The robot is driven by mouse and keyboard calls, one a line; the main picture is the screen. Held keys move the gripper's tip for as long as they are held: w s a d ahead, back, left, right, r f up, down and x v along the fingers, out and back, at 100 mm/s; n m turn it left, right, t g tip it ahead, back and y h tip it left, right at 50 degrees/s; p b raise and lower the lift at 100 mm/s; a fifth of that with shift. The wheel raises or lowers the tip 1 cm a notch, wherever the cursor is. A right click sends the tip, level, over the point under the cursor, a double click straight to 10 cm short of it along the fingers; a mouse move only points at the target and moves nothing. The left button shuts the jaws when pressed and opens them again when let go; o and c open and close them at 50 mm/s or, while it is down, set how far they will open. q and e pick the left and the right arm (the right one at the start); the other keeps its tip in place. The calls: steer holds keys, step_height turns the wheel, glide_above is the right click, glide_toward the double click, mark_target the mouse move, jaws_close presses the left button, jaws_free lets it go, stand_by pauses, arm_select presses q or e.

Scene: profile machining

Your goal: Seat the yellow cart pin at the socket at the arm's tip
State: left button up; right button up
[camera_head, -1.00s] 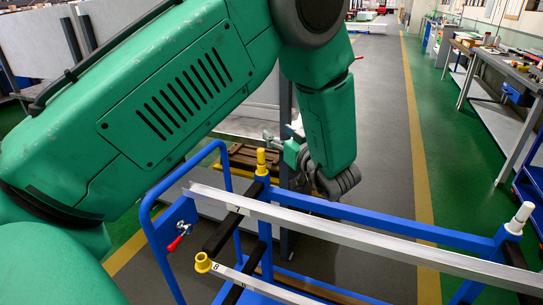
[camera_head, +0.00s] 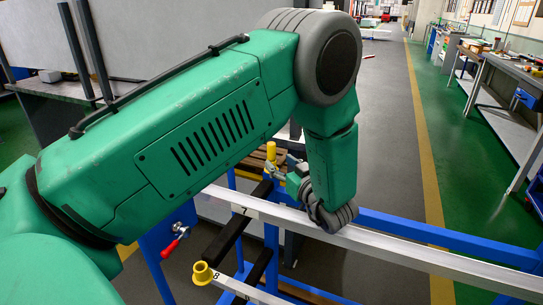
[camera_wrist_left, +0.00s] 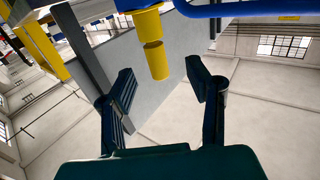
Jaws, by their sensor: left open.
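The yellow cart pin (camera_head: 271,151) stands upright on top of a blue post of the cart. In the left wrist view the pin (camera_wrist_left: 157,61) appears pointing down from a wider yellow collar (camera_wrist_left: 149,22). My left gripper (camera_wrist_left: 161,84) is open, with one finger on each side of the pin and visible gaps. In the head view my left gripper (camera_head: 284,171) is beside the pin, partly hidden by my wrist. A yellow socket (camera_head: 203,273) sits at the tip of an arm marked 8, toward the front. My right gripper is out of view.
A long silvery profile (camera_head: 400,250) crosses the cart beneath my wrist. A blue cart rail (camera_head: 440,232) runs behind it. A red-handled clamp (camera_head: 170,248) is at the left. A workbench (camera_head: 505,75) stands at the far right; the grey aisle floor (camera_head: 390,120) is clear.

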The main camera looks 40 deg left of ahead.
mark_target(274, 157)
arm_select(q)
steer(key=shift+w+a+f, duration=0.1)
steer(key=shift+a+f, duration=0.5)
steer(key=shift+a, duration=0.25)
steer(key=shift+d+r, duration=0.1)
steer(key=shift+d, duration=0.15)
steer(key=x, duration=0.6)
steer(key=shift+w+a, duration=0.25)
steer(key=c, duration=0.3)
steer(key=shift+d, duration=0.35)
steer(key=c, duration=0.7)
steer(key=shift+d+r, duration=0.3)
steer(key=shift+d, duration=0.55)
jaws_close()
steer(key=shift+a, duration=0.25)
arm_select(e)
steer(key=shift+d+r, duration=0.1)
